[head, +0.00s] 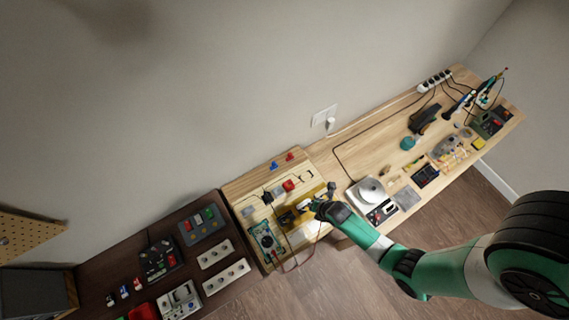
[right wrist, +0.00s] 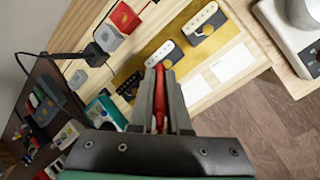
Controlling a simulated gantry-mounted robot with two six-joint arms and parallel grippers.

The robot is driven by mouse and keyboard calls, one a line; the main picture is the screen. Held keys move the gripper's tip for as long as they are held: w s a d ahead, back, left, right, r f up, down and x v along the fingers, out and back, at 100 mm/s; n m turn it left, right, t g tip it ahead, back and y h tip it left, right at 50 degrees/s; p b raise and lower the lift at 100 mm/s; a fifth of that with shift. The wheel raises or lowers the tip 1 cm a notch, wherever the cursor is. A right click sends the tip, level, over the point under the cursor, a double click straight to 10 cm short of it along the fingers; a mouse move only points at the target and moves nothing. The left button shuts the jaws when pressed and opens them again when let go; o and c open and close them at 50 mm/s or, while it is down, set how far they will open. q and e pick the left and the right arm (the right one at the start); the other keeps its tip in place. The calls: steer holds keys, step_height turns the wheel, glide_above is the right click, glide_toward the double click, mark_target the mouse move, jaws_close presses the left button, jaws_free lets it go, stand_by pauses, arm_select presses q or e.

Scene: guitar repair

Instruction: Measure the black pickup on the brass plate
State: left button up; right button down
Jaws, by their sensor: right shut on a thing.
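The brass plate (head: 300,209) lies on the light wooden board, with the dark pickup (head: 286,218) near its left end. In the right wrist view a brass plate (right wrist: 123,83) with a dark part on it is partly hidden behind my fingers. My right gripper (head: 318,202) is over the plate's right part; in its wrist view (right wrist: 160,90) it is shut on a red probe (right wrist: 159,97) held between the fingers. I cannot tell whether the probe tip touches anything. The teal multimeter (head: 264,238) is left of the plate. My left gripper is not in view.
Two white pickups on brass, one nearer (right wrist: 165,53) and one farther (right wrist: 205,22), lie beyond the probe. A scale (head: 370,191) stands to the right. A dark bench (head: 130,262) with switch boxes is at left. Cables cross the board.

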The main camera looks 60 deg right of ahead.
stand_by(0.5)
steer(key=m, duration=0.1)
steer(key=m+h, duration=0.1)
steer(key=m, duration=0.1)
steer(key=shift+s+f+g, duration=0.4)
steer(key=w+a+n+y, duration=0.1)
steer(key=w+a+n, duration=0.3)
steer(key=a, duration=0.5)
steer(key=shift+m+t, duration=0.4)
steer(key=shift+m, duration=0.1)
steer(key=shift+a+x, duration=0.15)
steer(key=shift+x, duration=0.9)
steer(key=shift+a+x, duration=0.1)
steer(key=shift+x, duration=0.9)
steer(key=shift+s+f+b, duration=0.2)
steer(key=shift+f+b, duration=0.4)
steer(key=shift+f, duration=0.15)
stand_by(0.7)
step_height(320, 180, up, 6)
steer(key=p, duration=0.1)
stand_by(0.5)
